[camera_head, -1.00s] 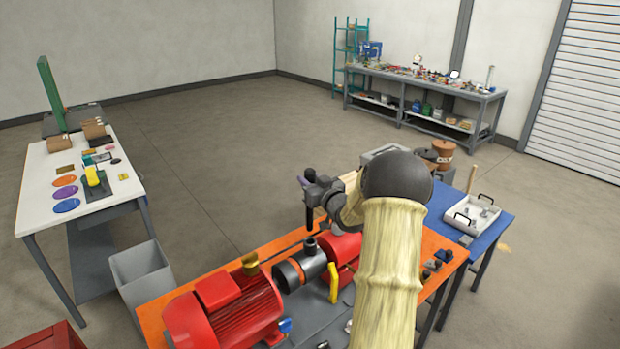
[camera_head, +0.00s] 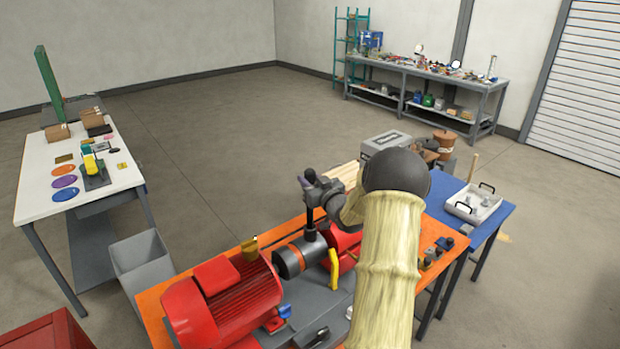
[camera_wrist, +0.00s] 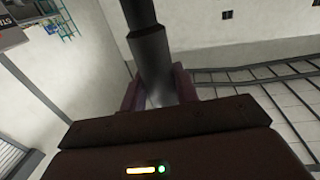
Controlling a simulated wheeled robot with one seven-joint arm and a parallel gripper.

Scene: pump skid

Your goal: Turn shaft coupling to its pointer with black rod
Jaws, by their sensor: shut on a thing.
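The shaft coupling (camera_head: 288,263) is a dark cylinder with an orange band, lying between the red finned motor (camera_head: 222,305) and the red pump housing (camera_head: 347,243). My gripper (camera_head: 312,184) is above the coupling, shut on the black rod (camera_head: 309,213). The rod hangs upright, its lower end at the coupling's top right; I cannot tell whether it is seated in a socket. In the wrist view the rod (camera_wrist: 153,60) stands between both fingers. A brass-coloured piece (camera_head: 250,248) sits beside the coupling; I cannot tell whether it is the pointer.
A yellow handle (camera_head: 333,268) stands right of the coupling. The orange bench (camera_head: 157,299) carries the skid, with small dark parts at its right. A blue table (camera_head: 435,204) with a white tray (camera_head: 473,205) adjoins it. A grey bin (camera_head: 144,269) stands left.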

